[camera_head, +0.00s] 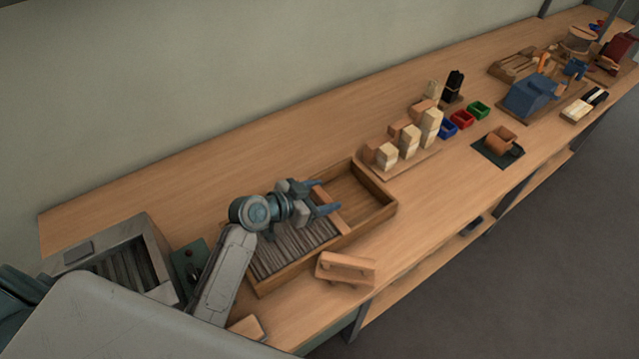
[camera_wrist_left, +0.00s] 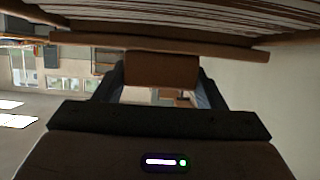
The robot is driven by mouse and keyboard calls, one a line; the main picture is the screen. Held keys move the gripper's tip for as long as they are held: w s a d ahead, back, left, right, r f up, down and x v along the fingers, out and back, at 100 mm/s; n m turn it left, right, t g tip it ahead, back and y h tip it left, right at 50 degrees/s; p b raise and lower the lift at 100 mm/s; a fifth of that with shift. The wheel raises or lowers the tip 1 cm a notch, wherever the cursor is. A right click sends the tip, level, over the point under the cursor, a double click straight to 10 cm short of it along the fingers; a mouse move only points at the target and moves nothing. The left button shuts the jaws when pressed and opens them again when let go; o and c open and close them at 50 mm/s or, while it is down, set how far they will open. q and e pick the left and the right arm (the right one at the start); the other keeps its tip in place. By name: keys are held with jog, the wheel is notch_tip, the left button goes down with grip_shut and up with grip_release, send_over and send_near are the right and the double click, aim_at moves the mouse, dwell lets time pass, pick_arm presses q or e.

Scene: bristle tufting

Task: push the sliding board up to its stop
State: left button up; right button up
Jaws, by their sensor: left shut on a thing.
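The wooden tray (camera_head: 377,219) lies on the bench and holds a bed of thin grey rods (camera_head: 292,246) in its left part. The sliding board (camera_head: 344,226) stands across the tray at the right ends of the rods. Whether it touches them cannot be told. My left gripper (camera_head: 324,197) is over the tray, shut on the board's brown grip block (camera_wrist_left: 161,69). In the left wrist view the board (camera_wrist_left: 150,42) spans behind that block, with rods above it. My right gripper is not in view.
The tray's right part is empty. A small wooden piece (camera_head: 346,268) sits by the tray's front edge. A grey ribbed box (camera_head: 156,254) stands left of the tray. Stepped blocks (camera_head: 409,142) stand to its right. The bench behind the tray is clear.

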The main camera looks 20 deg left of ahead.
pick_arm(q)
jog(key=o, duration=1.4)
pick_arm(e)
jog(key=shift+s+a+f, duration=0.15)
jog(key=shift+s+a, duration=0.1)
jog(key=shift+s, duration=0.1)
